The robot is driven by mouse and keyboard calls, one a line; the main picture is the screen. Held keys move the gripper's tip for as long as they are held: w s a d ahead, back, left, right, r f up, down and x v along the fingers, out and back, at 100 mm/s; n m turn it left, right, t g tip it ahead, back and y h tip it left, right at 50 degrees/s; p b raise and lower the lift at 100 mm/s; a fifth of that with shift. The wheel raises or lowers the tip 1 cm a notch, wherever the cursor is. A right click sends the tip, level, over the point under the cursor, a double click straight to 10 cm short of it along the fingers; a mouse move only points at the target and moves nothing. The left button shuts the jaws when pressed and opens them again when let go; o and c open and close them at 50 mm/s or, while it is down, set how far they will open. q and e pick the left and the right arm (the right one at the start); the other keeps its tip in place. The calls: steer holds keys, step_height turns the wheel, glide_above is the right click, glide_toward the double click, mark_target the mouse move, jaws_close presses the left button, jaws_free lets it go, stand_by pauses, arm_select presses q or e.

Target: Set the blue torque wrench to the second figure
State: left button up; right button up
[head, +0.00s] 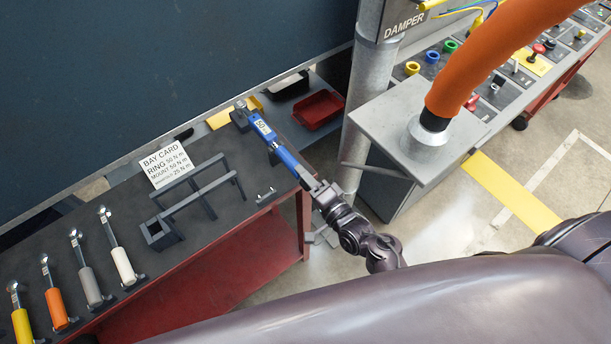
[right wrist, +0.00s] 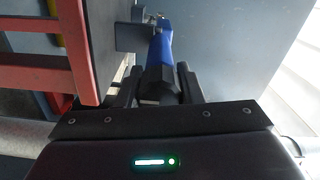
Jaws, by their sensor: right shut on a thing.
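The blue torque wrench (head: 286,157) lies slanting at the right end of the dark bench top. Its head end is at a dark block (head: 240,119) near the back edge. A white label (head: 262,129) on its shaft seems to read 50. My right gripper (head: 318,187) is shut on the handle's near end, by the bench's front edge. In the right wrist view the blue handle (right wrist: 161,48) runs away from between the fingers (right wrist: 160,88). The bay card (head: 168,164) lists three figures; the middle line reads MOUNT 50 N m. My left gripper is out of view.
Yellow (head: 22,326), orange (head: 56,309), grey (head: 90,286) and white (head: 123,266) wrenches lie at left. A dark frame rack (head: 200,190) stands beside the blue one. A red tray (head: 319,109), a grey post (head: 366,110) and an orange hose (head: 480,70) are beyond.

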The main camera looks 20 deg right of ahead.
steer(key=o, duration=1)
steer(key=shift+c, duration=0.2)
steer(key=b+v, duration=0.2)
steer(key=v, duration=0.5)
steer(key=shift+s, duration=0.35)
steer(key=shift+d, duration=0.1)
